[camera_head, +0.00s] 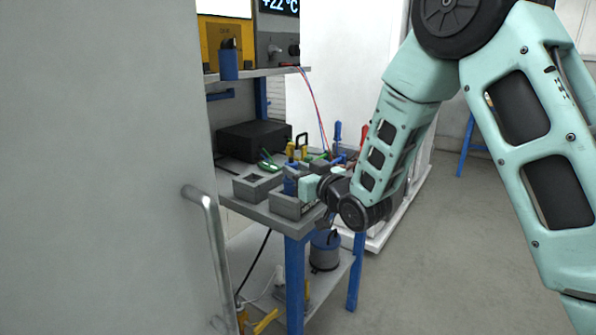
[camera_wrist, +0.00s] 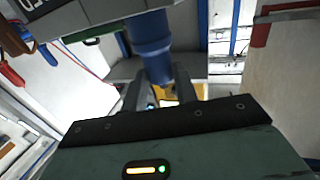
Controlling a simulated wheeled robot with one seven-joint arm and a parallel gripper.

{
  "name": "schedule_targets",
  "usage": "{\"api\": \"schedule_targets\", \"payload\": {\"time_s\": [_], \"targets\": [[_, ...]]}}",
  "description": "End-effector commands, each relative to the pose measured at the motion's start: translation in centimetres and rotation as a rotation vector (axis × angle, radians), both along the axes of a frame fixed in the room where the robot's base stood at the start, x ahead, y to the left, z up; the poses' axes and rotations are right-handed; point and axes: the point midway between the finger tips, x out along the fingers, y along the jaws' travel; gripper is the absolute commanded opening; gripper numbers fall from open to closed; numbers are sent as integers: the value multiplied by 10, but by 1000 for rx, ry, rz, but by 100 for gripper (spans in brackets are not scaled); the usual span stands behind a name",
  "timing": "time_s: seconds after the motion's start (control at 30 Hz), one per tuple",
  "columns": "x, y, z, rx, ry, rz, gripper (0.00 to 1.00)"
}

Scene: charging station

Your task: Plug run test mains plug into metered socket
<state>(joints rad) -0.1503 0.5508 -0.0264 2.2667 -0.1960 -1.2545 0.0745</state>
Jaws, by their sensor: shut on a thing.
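My gripper (camera_head: 298,186) is low over the front of the blue-legged bench, among grey open boxes. In the wrist view its two dark fingers (camera_wrist: 160,93) are shut around the lower end of a blue cylindrical plug (camera_wrist: 152,42). A bit of blue shows beside my gripper in the head view, mostly hidden. The plug's wide upper end reaches up to a grey unit with a digit display (camera_wrist: 38,4). I cannot tell whether it touches or enters that unit. The metered socket's opening is not clearly visible.
A grey open box (camera_head: 257,184) stands left of my gripper, with a black box (camera_head: 254,139) behind it. Coloured tools crowd the bench behind my gripper. A shelf (camera_head: 262,73) with a blue fitting (camera_head: 228,65) overhangs. A door handle (camera_head: 205,225) protrudes at left.

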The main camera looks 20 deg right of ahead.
Motion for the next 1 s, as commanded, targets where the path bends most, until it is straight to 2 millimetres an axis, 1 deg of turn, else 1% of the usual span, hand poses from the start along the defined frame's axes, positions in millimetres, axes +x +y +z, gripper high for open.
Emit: {"api": "schedule_targets", "payload": {"time_s": [0.57,0.6,0.63,0.67,1.0], "targets": [[0,0,-14,0,-1,0,5],[0,0,-12,0,-1,0,40],[0,0,-12,0,-1,0,48],[0,0,-12,0,-1,0,54],[1,0,-13,0,0,0,54]]}}
